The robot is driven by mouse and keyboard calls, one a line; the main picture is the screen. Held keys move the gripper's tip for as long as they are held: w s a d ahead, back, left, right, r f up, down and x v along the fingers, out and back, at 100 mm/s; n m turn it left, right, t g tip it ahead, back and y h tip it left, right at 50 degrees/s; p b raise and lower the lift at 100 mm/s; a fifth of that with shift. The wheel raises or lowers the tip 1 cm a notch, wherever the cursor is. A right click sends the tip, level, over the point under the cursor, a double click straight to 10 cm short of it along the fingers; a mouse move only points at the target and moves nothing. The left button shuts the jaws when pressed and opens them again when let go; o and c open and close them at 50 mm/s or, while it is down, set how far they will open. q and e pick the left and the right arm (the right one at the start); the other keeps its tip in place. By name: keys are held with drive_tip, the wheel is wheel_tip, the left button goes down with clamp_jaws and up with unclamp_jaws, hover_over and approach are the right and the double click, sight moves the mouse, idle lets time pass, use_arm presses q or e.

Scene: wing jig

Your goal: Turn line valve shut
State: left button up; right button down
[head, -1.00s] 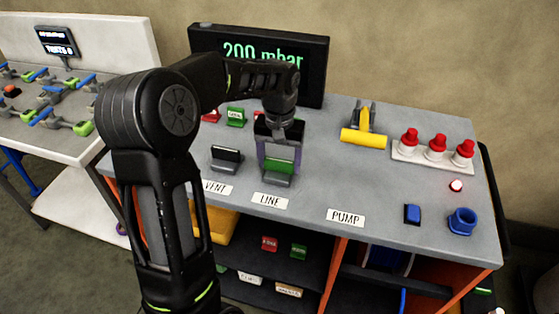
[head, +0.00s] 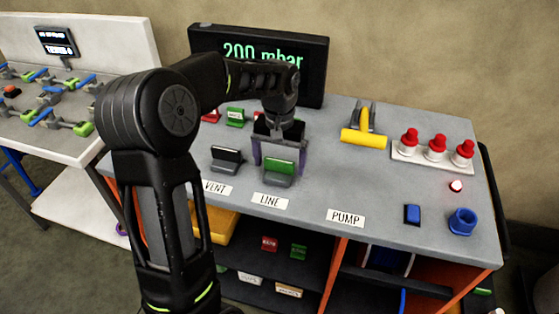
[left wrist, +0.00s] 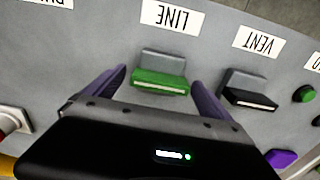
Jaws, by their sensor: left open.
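The line valve (head: 280,168) has a green handle on a grey base, behind the white LINE label (head: 270,201) on the bench. Its green handle (left wrist: 160,82) also shows in the left wrist view, between my fingers. My left gripper (head: 280,164) is open above the bench, with a purple finger on each side of the valve. In the left wrist view the fingers of the left gripper (left wrist: 160,78) stand apart from the handle with gaps on both sides. My right gripper is not in view.
The black-handled vent valve (head: 227,154) stands close to the left. A display (head: 262,62) reading 200 mbar stands behind. A yellow-handled valve (head: 363,137), red knobs (head: 436,144) and blue parts (head: 462,221) are to the right. The bench around the PUMP label (head: 346,218) is clear.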

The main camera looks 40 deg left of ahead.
sight(280, 161)
use_arm(q)
drive_tip(key=shift+r, duration=0.1)
wheel_tip(280, 161, up, 8)
drive_tip(key=shift+f+b, duration=0.2)
drive_tip(key=shift+b, duration=0.15)
idle(0.6)
